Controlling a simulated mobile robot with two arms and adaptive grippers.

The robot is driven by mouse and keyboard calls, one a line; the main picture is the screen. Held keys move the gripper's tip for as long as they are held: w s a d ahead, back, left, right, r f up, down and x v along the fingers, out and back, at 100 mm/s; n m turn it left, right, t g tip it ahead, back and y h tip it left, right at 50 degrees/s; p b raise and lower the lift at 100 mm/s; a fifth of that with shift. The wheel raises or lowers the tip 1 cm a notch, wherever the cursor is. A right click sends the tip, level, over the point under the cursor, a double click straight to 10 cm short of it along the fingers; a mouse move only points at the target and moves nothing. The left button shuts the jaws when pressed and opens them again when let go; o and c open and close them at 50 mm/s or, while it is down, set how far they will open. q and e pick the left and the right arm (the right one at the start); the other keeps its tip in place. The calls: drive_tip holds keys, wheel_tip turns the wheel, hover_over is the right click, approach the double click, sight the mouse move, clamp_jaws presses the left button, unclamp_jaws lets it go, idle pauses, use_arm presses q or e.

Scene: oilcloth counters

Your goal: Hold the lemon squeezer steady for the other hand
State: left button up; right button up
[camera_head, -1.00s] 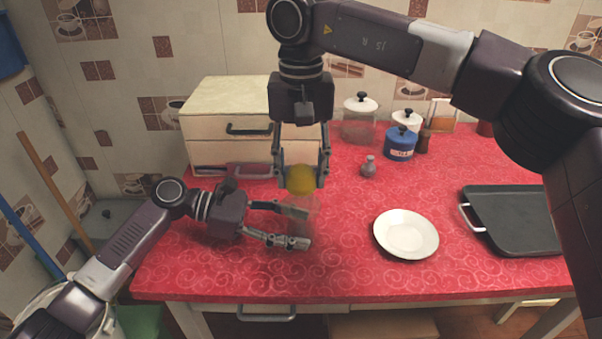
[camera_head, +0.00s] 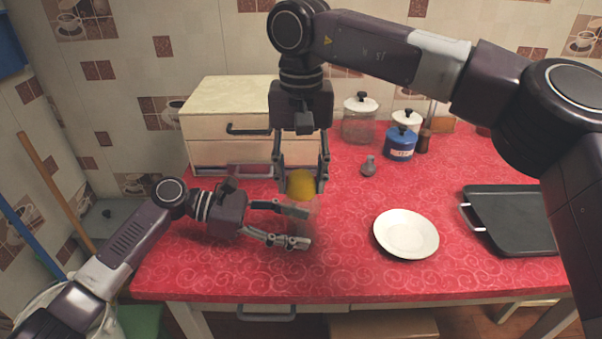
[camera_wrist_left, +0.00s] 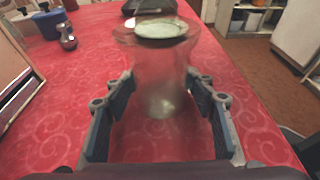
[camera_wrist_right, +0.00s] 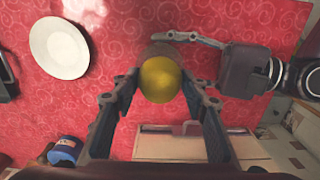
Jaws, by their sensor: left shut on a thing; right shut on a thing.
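The lemon squeezer is a clear, see-through vessel (camera_wrist_left: 158,85) with a wide rim, standing upright between the fingers of my left gripper (camera_wrist_left: 160,110). In the head view my left gripper (camera_head: 305,228) reaches in from the left, shut around the faint squeezer (camera_head: 304,215). My right gripper (camera_head: 301,186) points straight down above it, shut on a yellow lemon (camera_head: 300,184). The lemon (camera_wrist_right: 160,80) also shows between the fingers in the right wrist view, over the squeezer. Whether the lemon touches the squeezer's top cannot be told.
A white plate (camera_head: 406,234) and a dark tray (camera_head: 510,220) lie to the right on the red cloth. A cream drawer box (camera_head: 225,125) stands behind the grippers. A blue canister (camera_head: 401,145), other jars and a small grey item (camera_head: 368,167) stand at the back.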

drive_tip(key=shift+f, duration=0.45)
drive_tip(key=shift+r, duration=0.15)
drive_tip(key=shift+r, duration=0.9)
drive_tip(key=shift+r, duration=0.15)
drive_tip(key=shift+f, duration=0.35)
drive_tip(key=shift+f, duration=0.9)
